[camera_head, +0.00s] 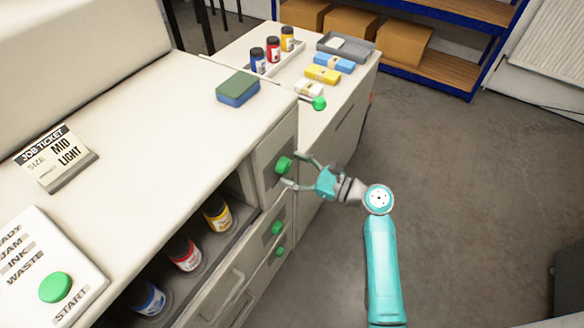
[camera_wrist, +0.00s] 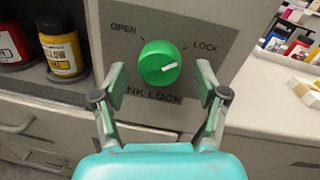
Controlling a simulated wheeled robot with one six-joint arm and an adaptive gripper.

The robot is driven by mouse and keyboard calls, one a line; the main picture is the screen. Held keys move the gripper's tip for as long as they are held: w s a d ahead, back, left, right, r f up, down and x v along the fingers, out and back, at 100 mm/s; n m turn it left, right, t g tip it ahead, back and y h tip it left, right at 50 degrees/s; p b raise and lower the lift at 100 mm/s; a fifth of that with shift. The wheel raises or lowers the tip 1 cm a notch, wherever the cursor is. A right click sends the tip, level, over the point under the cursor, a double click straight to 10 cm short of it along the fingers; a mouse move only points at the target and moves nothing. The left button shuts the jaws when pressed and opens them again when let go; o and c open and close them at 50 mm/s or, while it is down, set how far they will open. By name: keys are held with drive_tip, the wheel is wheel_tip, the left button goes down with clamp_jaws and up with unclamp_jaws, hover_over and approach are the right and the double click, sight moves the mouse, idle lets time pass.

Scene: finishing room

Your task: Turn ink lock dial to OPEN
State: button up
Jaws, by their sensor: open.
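The ink lock dial is a round green knob (camera_wrist: 160,62) on a grey panel (camera_wrist: 215,20), with OPEN printed at its upper left and LOCK at its upper right. Its white pointer mark points right and slightly up, toward the LOCK side. In the head view the dial (camera_head: 283,165) is on the front of the white machine. My gripper (camera_wrist: 160,82) is open, with one finger on each side of the dial in the wrist view. In the head view my gripper (camera_head: 296,170) is at the dial; I cannot tell whether the fingers touch it. They partly cover the INK LOCK label.
Ink bottles, yellow (camera_head: 217,214), red (camera_head: 184,253) and blue (camera_head: 149,298), stand in the open bay left of the dial. More green knobs (camera_head: 277,228) sit below. A side table (camera_head: 330,108) with small bottles and packs is behind.

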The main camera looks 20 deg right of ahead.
drive_tip(key=shift+w+a, duration=0.3)
drive_tip(key=shift+c, duration=0.3)
drive_tip(key=c, duration=1.1)
